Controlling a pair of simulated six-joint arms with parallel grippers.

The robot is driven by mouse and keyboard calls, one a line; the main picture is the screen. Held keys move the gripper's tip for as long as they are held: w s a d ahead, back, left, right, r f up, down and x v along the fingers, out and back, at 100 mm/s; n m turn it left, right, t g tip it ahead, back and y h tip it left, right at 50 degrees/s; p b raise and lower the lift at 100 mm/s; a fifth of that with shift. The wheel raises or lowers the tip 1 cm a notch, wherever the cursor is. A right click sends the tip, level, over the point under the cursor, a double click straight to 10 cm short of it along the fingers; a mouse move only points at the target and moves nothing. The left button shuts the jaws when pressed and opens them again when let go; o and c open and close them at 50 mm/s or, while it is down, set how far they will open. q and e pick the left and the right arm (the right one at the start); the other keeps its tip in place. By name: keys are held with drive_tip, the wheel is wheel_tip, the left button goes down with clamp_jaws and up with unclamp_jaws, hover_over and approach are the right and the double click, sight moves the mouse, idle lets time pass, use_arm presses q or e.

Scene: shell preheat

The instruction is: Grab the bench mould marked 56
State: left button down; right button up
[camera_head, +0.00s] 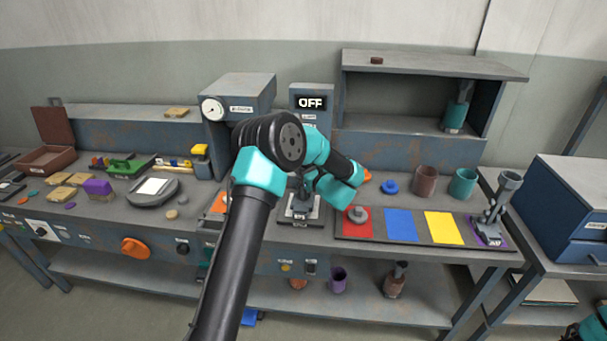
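No number 56 can be read in the camera_head view; the labels are too small. A grey piece with a pale label (301,210) stands on a dark plate at the middle of the bench. A similar grey piece with a cup-like top (490,229) stands on a purple patch at the bench's right end. My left gripper (307,186) is directly over or at the top of the middle piece, pointing down. My own arm hides much of it, so I cannot tell whether it touches or grips.
Brown (425,181) and teal (462,184) cups stand behind. A box with a gauge (238,97) and an OFF display (311,103) stand at the back.

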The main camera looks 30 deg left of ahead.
use_arm(q)
drive_tip(key=shift+r, duration=1.55)
drive_tip(key=s+d+r, duration=0.1)
drive_tip(key=s+d, duration=0.7)
drive_tip(key=s, duration=0.5)
drive_tip(key=shift+s+d+r, duration=0.15)
drive_tip(key=shift+s+d, duration=0.05)
drive_tip(key=shift+s, duration=0.15)
